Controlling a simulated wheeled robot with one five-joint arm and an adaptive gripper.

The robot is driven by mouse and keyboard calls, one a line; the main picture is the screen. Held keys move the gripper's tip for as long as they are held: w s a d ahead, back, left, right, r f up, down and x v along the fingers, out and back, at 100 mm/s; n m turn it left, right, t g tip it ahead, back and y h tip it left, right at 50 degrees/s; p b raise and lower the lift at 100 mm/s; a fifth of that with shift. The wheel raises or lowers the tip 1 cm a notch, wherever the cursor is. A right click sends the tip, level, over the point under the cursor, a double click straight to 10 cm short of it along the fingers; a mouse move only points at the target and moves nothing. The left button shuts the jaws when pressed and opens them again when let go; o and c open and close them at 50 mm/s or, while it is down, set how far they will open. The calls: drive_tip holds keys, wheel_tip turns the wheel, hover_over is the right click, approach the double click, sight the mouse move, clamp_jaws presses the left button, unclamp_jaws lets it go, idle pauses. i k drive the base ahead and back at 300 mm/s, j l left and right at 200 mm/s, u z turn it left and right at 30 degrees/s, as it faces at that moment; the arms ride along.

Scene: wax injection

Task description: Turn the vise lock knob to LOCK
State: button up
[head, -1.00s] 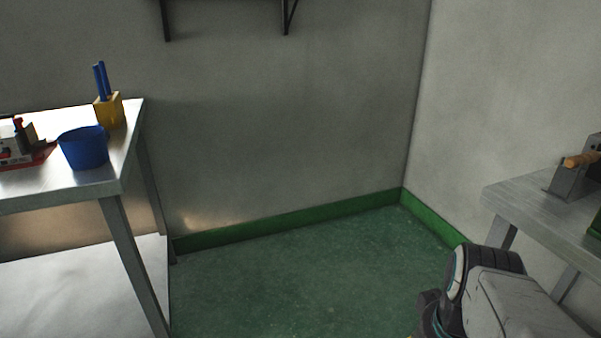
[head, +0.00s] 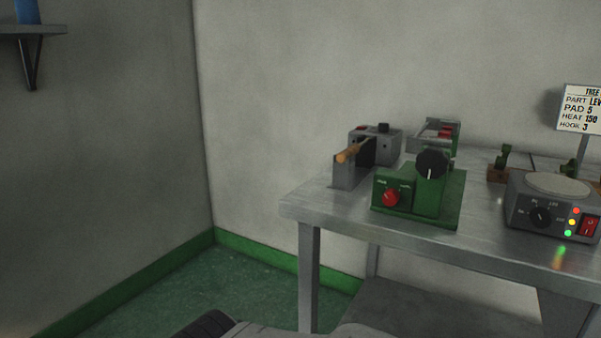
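A green vise-like device (head: 437,194) stands on the metal table in the head view. A red knob (head: 391,197) with small markings too small to read is on its front face. A larger black knob (head: 432,164) sits higher on the same device. I cannot tell which way the red knob is set. My gripper is not in view; only part of my own arm shows at the bottom edge.
The metal table (head: 330,211) stands at the right. A grey device with a wooden handle (head: 351,152) is left of the green one. A hot plate (head: 548,209) and a sign (head: 580,109) are at the right. Green floor (head: 190,290) at the left is clear.

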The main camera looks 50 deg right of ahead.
sight(391, 197)
drive_tip(key=z, duration=2.5)
